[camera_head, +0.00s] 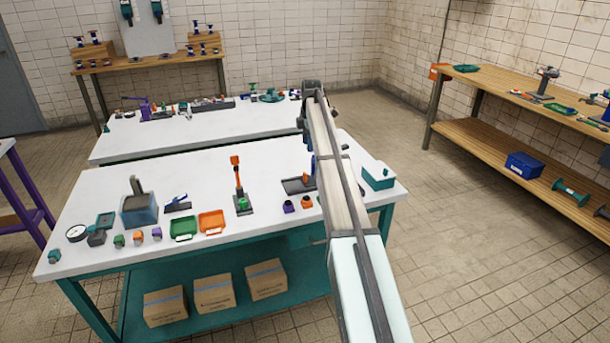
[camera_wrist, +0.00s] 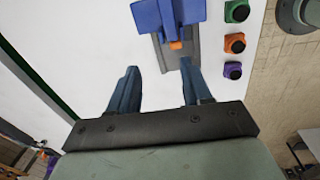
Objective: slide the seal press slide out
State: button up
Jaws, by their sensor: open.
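The seal press appears to be the blue device (camera_wrist: 168,14) on a grey base (camera_wrist: 172,52) at the top of the wrist view. A small orange part (camera_wrist: 176,44) shows at its near end; I cannot tell for sure which part is the slide. In the head view, the grey base (camera_head: 296,186) shows beside my arm, and the rest is mostly hidden behind it. My gripper (camera_wrist: 158,84) is open and empty, its two blue fingers pointing towards the press. The orange part lies ahead of the fingers, apart from them.
Green (camera_wrist: 237,11), orange (camera_wrist: 235,43) and purple (camera_wrist: 233,70) knobbed blocks stand right of the press in the wrist view. On the white table, an orange-topped lever stand (camera_head: 240,188) and orange tray (camera_head: 212,221) are left; a teal-white box (camera_head: 378,177) is right.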

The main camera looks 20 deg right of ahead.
aim_at(305, 173)
jog(key=shift+n+g, duration=0.3)
jog(key=shift+g, duration=0.2)
jog(key=f, duration=0.4)
jog(key=s+a+f, duration=0.1)
jog(key=f, duration=0.4)
jog(key=a+f, duration=0.1)
jog(key=f, duration=0.3)
jog(key=shift+s+f, duration=0.15)
jog(key=shift+s, duration=0.1)
grip_shut()
